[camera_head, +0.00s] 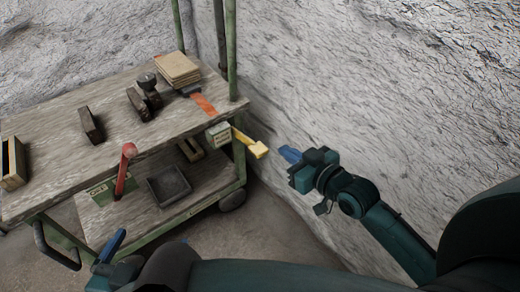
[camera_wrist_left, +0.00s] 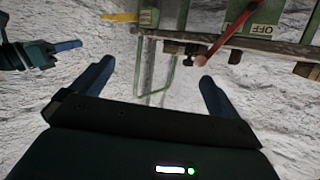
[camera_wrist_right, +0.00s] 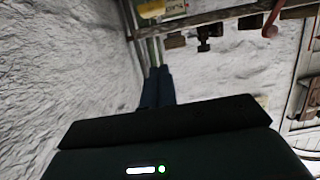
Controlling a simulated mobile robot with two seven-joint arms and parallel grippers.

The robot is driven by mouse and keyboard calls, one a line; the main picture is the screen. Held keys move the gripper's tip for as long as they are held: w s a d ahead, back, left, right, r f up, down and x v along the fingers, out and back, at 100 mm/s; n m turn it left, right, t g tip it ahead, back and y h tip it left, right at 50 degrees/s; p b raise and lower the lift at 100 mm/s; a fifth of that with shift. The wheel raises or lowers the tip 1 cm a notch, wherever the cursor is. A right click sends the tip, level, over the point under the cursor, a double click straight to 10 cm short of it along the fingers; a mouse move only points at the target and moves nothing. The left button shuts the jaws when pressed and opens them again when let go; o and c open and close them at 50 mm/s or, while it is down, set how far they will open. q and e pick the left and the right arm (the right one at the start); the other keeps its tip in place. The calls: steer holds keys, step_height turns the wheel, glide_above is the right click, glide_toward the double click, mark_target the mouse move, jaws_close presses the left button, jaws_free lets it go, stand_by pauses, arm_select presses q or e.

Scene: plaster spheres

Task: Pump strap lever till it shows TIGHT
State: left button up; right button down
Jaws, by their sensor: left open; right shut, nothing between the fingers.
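The yellow strap lever (camera_head: 250,144) sticks out from the right end of a cart, beside a small label box (camera_head: 218,134) whose lettering is too small to read. An orange strap (camera_head: 204,103) lies on the cart top near that end. My right gripper (camera_head: 288,155) is shut and empty, just right of the yellow lever tip and apart from it. The yellow lever (camera_wrist_right: 150,9) also shows at the top of the right wrist view, beyond the fingers. My left gripper (camera_head: 112,246) is open and empty, low at the cart's front; its spread fingers show in the left wrist view (camera_wrist_left: 155,85).
A red lever (camera_head: 125,168) stands at the cart's front by a green OFF plate (camera_head: 98,191). Dark blocks, a tool and a stack of boards (camera_head: 177,68) rest on the cart top (camera_head: 60,110). A rough pale wall (camera_head: 370,80) rises close behind my right gripper.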

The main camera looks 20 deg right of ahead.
steer(key=b, duration=0.3)
glide_above(264, 149)
steer(key=s, duration=0.2)
step_height(264, 149, down, 2)
steer(key=f, duration=0.1)
steer(key=shift+w+a+f+b, duration=0.2)
steer(key=shift+f+b, duration=0.1)
steer(key=shift+f, duration=0.25)
steer(key=shift+w+a+f+b, duration=0.15)
steer(key=shift+f+b, duration=0.15)
steer(key=shift+f, duration=0.2)
arm_select(q)
steer(key=shift+w+d+r+m+t+h, duration=0.15)
steer(key=shift+d+m+t+h, duration=0.3)
steer(key=shift+t, duration=0.35)
steer(key=shift+w+d+r+m+t+h, duration=0.1)
steer(key=shift+d+m+t+h, duration=0.15)
steer(key=shift+m+t+h, duration=0.35)
arm_select(e)
steer(key=shift+f, duration=0.7)
arm_select(q)
steer(key=shift+f+b, duration=0.15)
steer(key=shift+b, duration=0.25)
arm_select(e)
steer(key=shift+d+f, duration=0.1)
